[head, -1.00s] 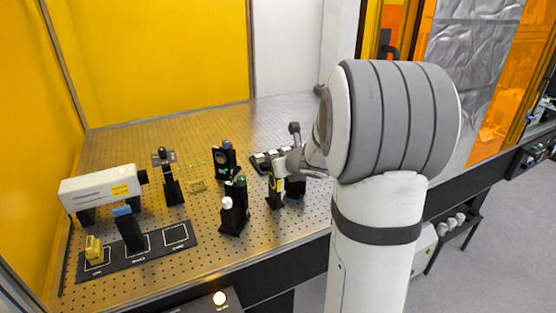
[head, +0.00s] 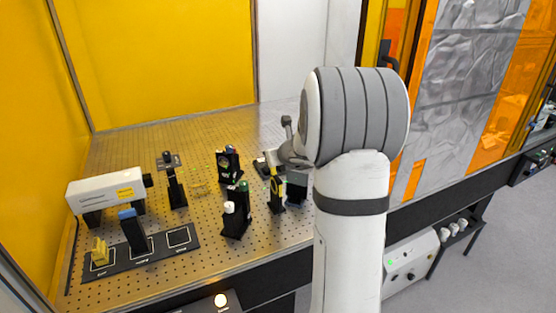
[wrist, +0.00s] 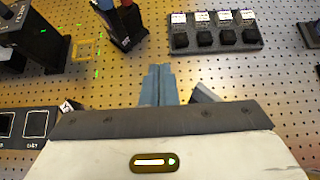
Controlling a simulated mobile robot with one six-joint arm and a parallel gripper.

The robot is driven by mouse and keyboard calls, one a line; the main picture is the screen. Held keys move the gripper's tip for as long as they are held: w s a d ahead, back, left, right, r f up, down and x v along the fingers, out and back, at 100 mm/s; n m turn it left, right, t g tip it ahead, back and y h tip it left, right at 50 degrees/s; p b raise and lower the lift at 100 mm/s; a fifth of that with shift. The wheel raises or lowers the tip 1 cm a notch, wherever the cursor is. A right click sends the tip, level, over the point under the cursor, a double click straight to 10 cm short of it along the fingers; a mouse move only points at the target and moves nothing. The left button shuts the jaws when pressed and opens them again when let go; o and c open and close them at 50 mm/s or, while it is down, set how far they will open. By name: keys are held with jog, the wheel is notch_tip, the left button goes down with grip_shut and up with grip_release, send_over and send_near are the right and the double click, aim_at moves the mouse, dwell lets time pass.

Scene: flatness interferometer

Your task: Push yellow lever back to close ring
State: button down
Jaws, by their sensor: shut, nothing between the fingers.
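The lever does not show clearly in the wrist view, and the ring's state is unclear.
Other black mounts (head: 236,215) stand close to the left. A white laser box (head: 105,190) and a labelled black tray (head: 160,251) are further left. A block with several black knobs (wrist: 215,40) lies beyond the fingers. Yellow panels enclose the back and left.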

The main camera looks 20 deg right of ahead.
jog(key=shift+r, duration=0.1)
jog(key=shift+r+p, duration=0.75)
jog(key=shift+s, duration=0.1)
jog(key=shift+s+r, duration=0.2)
jog(key=shift+s, duration=0.05)
jog(key=s+r+p, duration=0.4)
jog(key=s+r, duration=0.2)
jog(key=r, duration=0.4)
jog(key=shift+r, duration=0.4)
